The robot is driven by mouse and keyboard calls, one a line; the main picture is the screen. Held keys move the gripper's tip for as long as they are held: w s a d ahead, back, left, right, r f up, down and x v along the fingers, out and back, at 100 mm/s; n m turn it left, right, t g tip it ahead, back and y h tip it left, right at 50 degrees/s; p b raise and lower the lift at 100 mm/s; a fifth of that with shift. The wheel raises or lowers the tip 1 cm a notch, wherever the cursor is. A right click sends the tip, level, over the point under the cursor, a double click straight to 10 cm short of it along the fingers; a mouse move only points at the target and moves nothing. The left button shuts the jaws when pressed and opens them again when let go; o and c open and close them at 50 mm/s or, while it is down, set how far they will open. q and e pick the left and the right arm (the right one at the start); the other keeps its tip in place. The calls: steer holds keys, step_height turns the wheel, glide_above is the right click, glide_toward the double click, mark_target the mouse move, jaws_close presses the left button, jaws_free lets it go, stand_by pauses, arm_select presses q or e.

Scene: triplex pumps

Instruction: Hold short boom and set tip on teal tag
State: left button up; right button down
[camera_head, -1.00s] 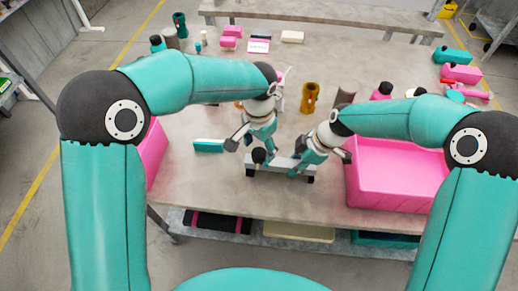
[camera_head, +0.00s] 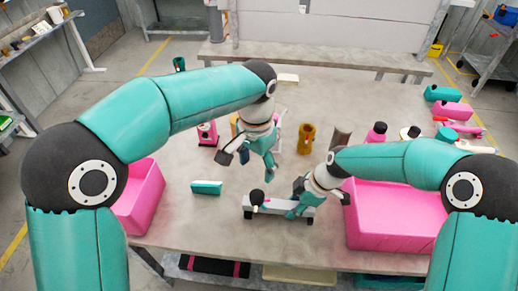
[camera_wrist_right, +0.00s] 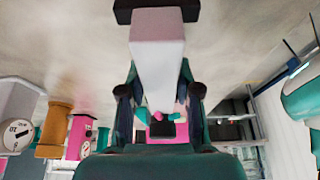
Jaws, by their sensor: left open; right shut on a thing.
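A grey bar with black ends (camera_head: 250,210), which looks like the short boom, lies low over the front middle of the table. My right gripper (camera_head: 291,211) is shut on it near its right part; in the right wrist view the bar (camera_wrist_right: 158,60) runs away from between the fingers. A black knob (camera_head: 257,197) shows at its left part; I cannot tell whether it is attached. My left gripper (camera_head: 249,160) is open and empty, above the table behind the bar. A teal block with a pale face (camera_head: 206,187) lies to the left. I cannot make out a teal tag for sure.
A pink bin (camera_head: 395,225) stands at the right front and another (camera_head: 140,205) at the left edge. A brown cylinder (camera_head: 306,138) and a pink-based device (camera_head: 207,133) stand behind. Table between the teal block and bar is clear.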

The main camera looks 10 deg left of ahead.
steer(key=c, duration=0.7)
jaws_free()
